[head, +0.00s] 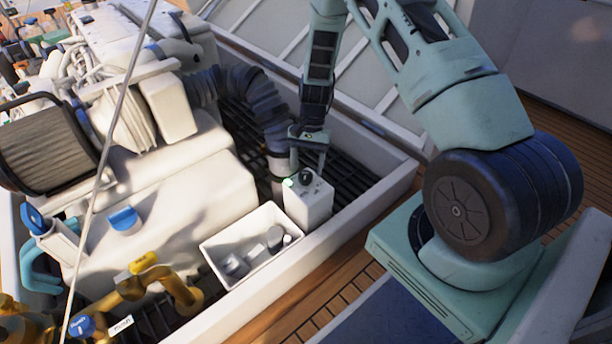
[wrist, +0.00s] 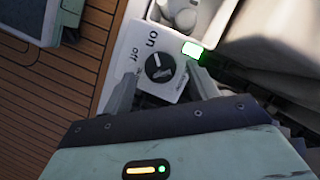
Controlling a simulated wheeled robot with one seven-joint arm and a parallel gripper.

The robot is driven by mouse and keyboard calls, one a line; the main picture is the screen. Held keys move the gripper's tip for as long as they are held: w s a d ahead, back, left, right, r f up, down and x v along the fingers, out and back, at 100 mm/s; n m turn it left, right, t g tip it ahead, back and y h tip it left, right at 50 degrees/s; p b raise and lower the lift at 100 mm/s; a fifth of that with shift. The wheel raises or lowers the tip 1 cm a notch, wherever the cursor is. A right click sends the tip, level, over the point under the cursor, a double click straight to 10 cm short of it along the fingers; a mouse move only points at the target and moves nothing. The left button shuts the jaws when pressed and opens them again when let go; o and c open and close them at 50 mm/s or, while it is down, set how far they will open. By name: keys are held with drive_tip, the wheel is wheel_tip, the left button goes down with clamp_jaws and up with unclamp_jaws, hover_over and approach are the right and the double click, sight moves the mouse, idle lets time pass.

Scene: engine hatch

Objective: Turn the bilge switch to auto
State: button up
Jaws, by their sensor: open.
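The bilge switch is a white box (head: 308,203) beside the engine, with a dark round knob (head: 304,178) on top. In the wrist view the knob (wrist: 160,68) has a pale pointer mark. A green lamp (wrist: 192,50) glows at the box's edge. My gripper (head: 308,167) is open and points down over the box. In the wrist view its two fingers (wrist: 161,76) lie on either side of the knob; I cannot tell whether they touch it.
An open white bin (head: 216,254) holding several grey items stands next to the switch box. A dark ribbed hose (head: 252,98) rises just behind it. The white engine (head: 165,205) fills the left. Yellow pipes (head: 140,285) lie at front left. The hatch rim (head: 345,232) borders the right.

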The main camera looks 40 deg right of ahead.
drive_tip(key=shift+x, duration=1.05)
drive_tip(key=c, duration=1)
